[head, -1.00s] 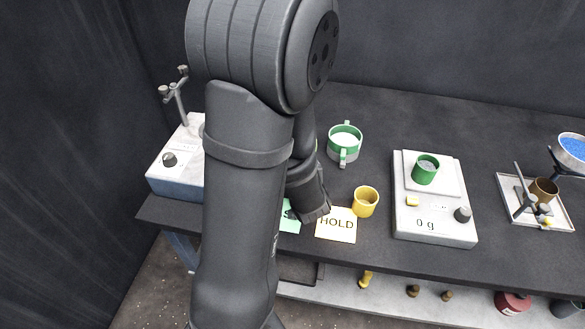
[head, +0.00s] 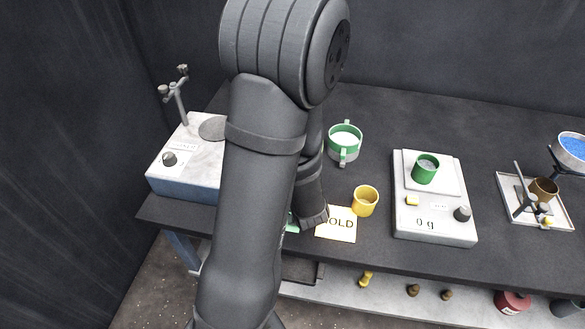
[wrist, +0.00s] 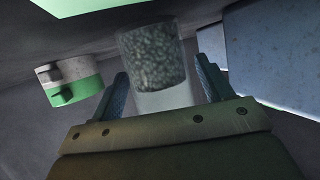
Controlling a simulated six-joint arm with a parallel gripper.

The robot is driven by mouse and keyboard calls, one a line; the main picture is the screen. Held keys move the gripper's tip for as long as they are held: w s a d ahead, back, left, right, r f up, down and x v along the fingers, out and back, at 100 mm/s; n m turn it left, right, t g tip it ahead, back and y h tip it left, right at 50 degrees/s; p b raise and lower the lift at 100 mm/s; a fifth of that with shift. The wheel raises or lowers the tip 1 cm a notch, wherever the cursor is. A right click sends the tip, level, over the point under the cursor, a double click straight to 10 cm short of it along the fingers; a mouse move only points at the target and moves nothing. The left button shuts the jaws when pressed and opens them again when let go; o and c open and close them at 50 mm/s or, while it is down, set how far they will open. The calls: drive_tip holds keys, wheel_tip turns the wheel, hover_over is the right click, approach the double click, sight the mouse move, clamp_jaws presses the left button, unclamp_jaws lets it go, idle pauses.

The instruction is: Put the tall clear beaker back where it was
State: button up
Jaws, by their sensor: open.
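The tall clear beaker (wrist: 158,58) shows in the wrist view, with dark grey granules in one part and a clear, empty part nearer my gripper. It stands between the two fingers of my gripper (wrist: 162,78), which are open on either side of it. I cannot tell whether either finger touches it. In the head view my gripper (head: 314,220) is low over the left edge of the HOLD card (head: 340,228). The beaker is hidden there behind my arm. A green card (head: 292,224) is mostly covered by my arm.
A white-and-blue machine (head: 184,165) with a bare round plate (head: 212,128) stands left. A green-and-white mug (head: 345,142) is behind my gripper, and a yellow cup (head: 365,201) is close on its right. A scale (head: 432,212) carries a green cup (head: 425,170).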

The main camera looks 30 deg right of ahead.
drive_tip(key=shift+r, duration=0.1)
drive_tip(key=v, duration=1.2)
idle(0.4)
drive_tip(key=x, duration=1.2)
drive_tip(key=shift+w, duration=0.1)
drive_tip(key=shift+r, duration=0.3)
